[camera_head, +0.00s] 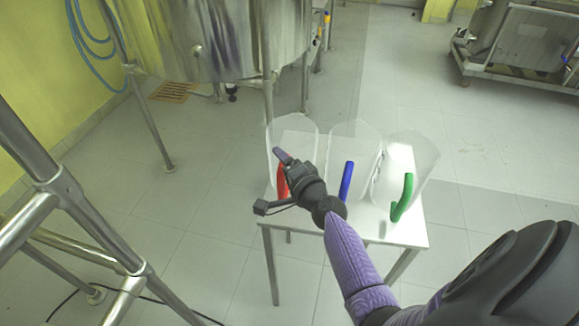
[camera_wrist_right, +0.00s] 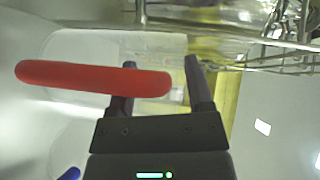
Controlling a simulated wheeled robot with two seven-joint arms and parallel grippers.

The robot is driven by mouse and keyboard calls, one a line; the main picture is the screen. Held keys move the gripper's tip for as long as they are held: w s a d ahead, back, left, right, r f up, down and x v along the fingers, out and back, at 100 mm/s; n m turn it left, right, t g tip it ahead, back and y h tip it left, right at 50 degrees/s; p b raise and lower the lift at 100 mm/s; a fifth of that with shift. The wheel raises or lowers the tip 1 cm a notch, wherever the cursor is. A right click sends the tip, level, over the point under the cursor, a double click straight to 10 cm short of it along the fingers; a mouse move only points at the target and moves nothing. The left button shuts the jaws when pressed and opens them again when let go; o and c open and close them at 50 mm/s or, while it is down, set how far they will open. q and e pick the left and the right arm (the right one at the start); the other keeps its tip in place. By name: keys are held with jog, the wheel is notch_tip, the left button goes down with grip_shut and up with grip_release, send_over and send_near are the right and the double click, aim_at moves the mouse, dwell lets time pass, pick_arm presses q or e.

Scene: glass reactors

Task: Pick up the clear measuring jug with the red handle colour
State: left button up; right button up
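The clear jug with the red handle (camera_head: 297,131) stands at the left end of a small white table. Its red handle (camera_head: 282,180) is partly hidden behind my right gripper (camera_head: 281,157), which is right at the jug's near side. In the right wrist view the red handle (camera_wrist_right: 92,78) lies across the picture and covers part of the left finger. Its right end shows between the two spread fingers of my right gripper (camera_wrist_right: 159,66). I cannot tell whether they touch it. My left gripper is not in view.
A clear jug with a blue handle (camera_head: 347,180) and one with a green handle (camera_head: 402,198) stand to the right on the white table (camera_head: 385,232). A large steel vessel (camera_head: 215,40) stands behind. Steel pipe framing (camera_head: 40,190) is at left.

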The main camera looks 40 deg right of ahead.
grip_shut()
dwell(1.2)
